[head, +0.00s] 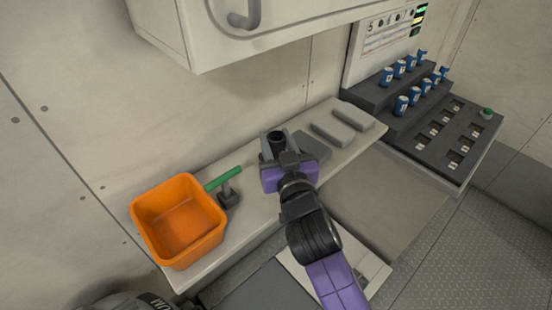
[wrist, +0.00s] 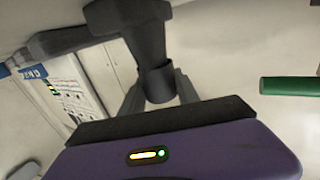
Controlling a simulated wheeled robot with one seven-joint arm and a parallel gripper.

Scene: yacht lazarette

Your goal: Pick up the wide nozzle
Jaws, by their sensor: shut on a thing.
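My gripper (head: 275,158) is over the light shelf, shut on a dark grey nozzle (head: 276,138), which I take to be the wide nozzle. In the head view its round open end faces up between the fingers. In the wrist view my gripper (wrist: 160,90) has a finger on each side of the nozzle (wrist: 145,42), which has a round collar near the fingers and widens at its far end. I cannot tell whether it is clear of the shelf.
An orange bin (head: 150,222), empty, stands at the shelf's left end. Beside it is a green-handled tool (head: 224,179) with a dark head. Grey pads (head: 333,133) lie right of my gripper. A stepped rack with blue-capped items (head: 402,105) stands at the right. A white cabinet (head: 200,40) overhangs.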

